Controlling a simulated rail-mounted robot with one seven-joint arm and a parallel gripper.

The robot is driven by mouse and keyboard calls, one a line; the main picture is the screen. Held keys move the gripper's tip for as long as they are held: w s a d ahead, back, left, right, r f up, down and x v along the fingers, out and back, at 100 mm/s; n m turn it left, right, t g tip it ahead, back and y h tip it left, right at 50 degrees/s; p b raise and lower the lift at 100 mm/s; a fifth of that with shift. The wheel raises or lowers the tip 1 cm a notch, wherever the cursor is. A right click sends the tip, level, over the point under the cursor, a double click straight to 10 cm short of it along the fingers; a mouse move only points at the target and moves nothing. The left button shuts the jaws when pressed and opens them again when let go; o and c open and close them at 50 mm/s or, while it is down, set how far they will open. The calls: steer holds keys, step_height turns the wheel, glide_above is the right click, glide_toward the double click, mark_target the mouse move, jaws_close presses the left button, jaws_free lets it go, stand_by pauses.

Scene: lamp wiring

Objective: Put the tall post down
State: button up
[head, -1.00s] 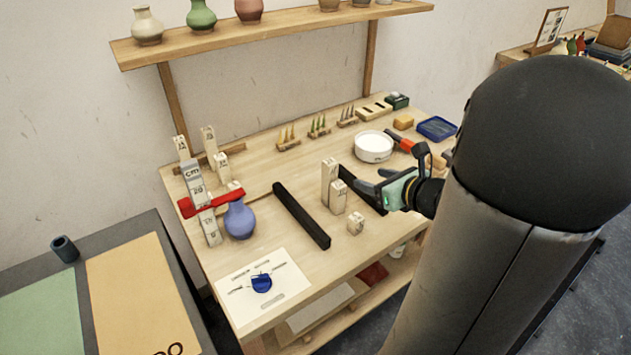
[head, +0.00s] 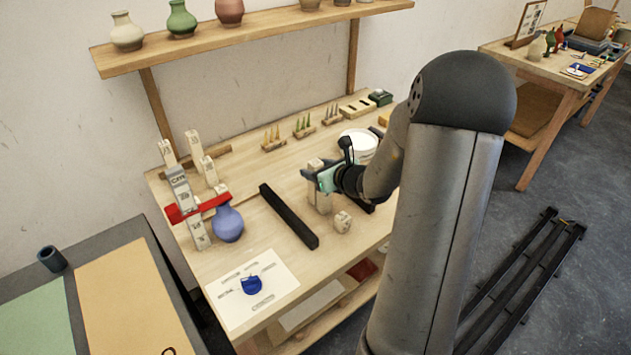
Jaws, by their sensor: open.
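The tall post (head: 315,163) is a pale wooden block standing upright on the workbench, right of a long black bar. Its top shows above my gripper, and its middle is hidden. A medium post (head: 322,204) stands close in front of it, and a small block (head: 342,222) stands nearer the front. My gripper (head: 308,175), teal with dark fingers, is open at the upper part of the tall post. The fingers overlap the post in the picture; I cannot tell whether they touch it.
The black bar (head: 288,216) lies left of the posts. A blue vase (head: 228,223), a red bar (head: 188,210) and more marked posts stand at the left. A printed sheet (head: 277,290) lies in front. A white bowl (head: 357,144) is behind my gripper.

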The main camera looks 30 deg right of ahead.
steer(key=shift+x, duration=0.75)
jaws_close()
steer(key=shift+r, duration=0.15)
